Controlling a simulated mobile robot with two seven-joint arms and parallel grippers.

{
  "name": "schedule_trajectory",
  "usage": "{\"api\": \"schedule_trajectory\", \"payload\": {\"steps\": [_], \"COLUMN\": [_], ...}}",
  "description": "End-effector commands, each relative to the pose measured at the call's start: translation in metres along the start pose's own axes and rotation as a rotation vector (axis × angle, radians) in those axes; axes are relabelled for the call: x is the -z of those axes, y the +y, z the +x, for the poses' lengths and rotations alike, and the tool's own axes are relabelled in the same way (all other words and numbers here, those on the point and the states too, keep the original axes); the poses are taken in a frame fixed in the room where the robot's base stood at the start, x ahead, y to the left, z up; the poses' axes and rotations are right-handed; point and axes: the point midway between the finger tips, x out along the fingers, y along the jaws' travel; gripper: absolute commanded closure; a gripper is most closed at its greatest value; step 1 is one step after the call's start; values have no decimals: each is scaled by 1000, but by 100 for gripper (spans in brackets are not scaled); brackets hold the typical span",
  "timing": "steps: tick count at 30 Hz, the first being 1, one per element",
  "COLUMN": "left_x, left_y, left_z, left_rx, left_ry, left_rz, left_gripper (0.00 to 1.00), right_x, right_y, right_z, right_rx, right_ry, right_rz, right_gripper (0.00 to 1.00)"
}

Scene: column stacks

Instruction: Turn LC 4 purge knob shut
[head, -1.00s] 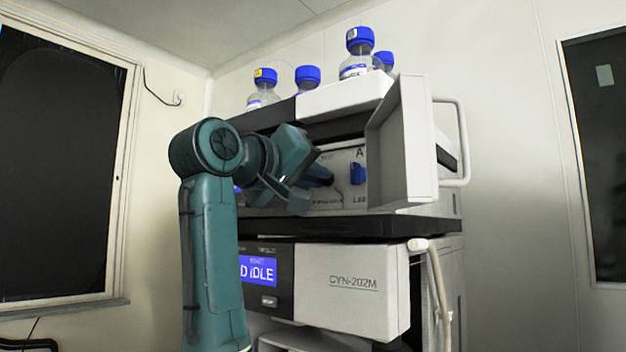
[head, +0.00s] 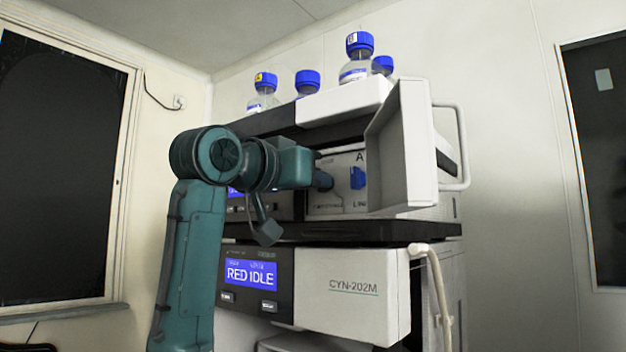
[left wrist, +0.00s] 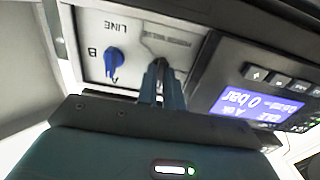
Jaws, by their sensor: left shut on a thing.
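My left gripper (head: 322,180) reaches into the open front bay of the upper instrument module, at its pale valve panel (head: 340,160). In the left wrist view the gripper's two fingers (left wrist: 162,82) are closed together against the panel, by a small printed label. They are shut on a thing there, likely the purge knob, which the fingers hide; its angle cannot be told. A separate blue knob (head: 357,177) marked A, B and LINE sits beside the fingers, apart from them; it also shows in the left wrist view (left wrist: 113,62). My right gripper is not in view.
An open white door (head: 402,145) stands out just right of the bay. Blue-capped bottles (head: 357,55) stand on top. A lit display (left wrist: 243,102) is beside the panel. The lower module (head: 350,290) is below, with a pale hose (head: 437,290) at its right.

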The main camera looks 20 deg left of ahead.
Motion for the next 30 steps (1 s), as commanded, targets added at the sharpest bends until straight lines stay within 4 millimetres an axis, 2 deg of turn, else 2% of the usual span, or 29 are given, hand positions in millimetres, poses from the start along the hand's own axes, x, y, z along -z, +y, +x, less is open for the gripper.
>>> {"api": "schedule_trajectory", "payload": {"steps": [15,16,23,30], "left_x": [0,0,0,0], "left_y": [0,0,0,0], "left_z": [0,0,0,0], "left_rx": [1,1,0,0], "left_ry": [1,1,1,1], "left_rz": [21,21,19,19], "left_gripper": [100,90,71,70], "right_x": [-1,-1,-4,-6], "right_y": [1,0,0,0], "right_z": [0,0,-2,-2], "right_rx": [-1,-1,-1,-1], "right_ry": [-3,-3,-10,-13], "right_rz": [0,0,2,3], "right_gripper": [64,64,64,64]}}
